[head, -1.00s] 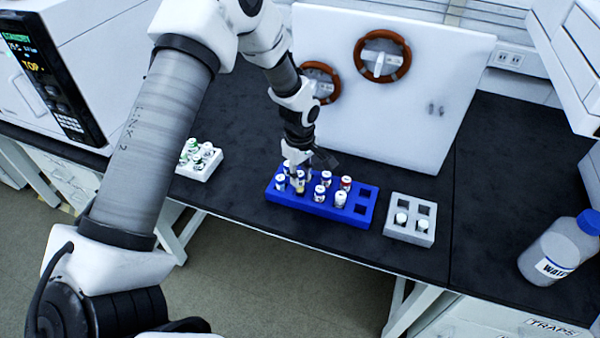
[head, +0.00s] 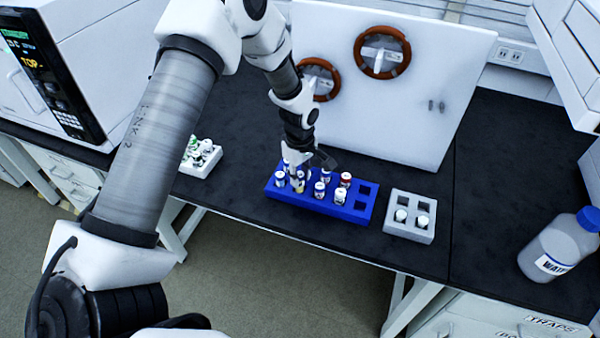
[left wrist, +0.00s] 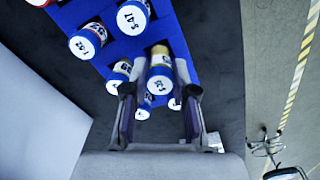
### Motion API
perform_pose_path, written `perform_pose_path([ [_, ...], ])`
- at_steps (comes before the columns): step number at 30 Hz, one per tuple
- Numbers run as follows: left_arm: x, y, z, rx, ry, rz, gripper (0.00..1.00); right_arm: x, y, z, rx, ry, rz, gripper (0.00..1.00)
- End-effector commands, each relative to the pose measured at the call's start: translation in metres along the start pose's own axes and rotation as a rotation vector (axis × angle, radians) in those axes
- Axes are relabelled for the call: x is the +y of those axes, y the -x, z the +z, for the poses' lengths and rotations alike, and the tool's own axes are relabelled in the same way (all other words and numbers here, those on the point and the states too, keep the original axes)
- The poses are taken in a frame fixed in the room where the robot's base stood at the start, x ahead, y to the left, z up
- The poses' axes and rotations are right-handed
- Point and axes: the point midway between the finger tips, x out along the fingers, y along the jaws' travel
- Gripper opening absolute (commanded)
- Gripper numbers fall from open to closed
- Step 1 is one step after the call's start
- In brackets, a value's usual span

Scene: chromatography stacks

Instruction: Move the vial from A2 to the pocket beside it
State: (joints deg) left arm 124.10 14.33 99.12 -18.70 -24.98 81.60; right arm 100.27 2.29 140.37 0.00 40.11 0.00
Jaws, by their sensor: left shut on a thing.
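The blue rack (head: 352,213) stands on the dark bench and holds several capped vials, with two empty pockets at its right end. My left gripper (head: 298,180) points down over the rack's left part. It is shut on a vial (head: 297,186) with a white and blue cap and a yellowish body. In the left wrist view this held vial (left wrist: 160,78) sits between the fingers, over the blue rack. I cannot tell whether its base is clear of its pocket. No pocket names are readable, and the fingers hide part of the neighbouring vials. My right gripper is not shown.
Vials close to the fingers include one at the rack's left end (head: 280,180) and one to the right (head: 319,190). A grey rack (head: 410,233) stands to the right, a white rack (head: 199,168) to the left. A white panel (head: 440,125) rises behind. A water bottle (head: 556,250) stands far right.

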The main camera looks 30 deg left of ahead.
Motion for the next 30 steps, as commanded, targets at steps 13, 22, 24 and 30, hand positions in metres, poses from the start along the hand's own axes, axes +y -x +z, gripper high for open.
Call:
perform_pose_path([
  [13, 0.000, -0.008, 0.000, 0.000, 0.000, 0.001, 0.03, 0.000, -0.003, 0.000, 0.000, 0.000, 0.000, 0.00],
  [22, 0.000, -0.016, 0.000, 0.000, 0.000, 0.000, 0.03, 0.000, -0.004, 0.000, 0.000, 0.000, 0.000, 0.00],
  [24, -0.001, -0.017, 0.000, 0.000, 0.000, -0.001, 0.03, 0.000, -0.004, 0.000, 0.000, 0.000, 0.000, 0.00],
  [30, 0.000, -0.017, 0.000, 0.000, 0.000, 0.000, 0.30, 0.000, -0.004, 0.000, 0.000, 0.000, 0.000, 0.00],
])
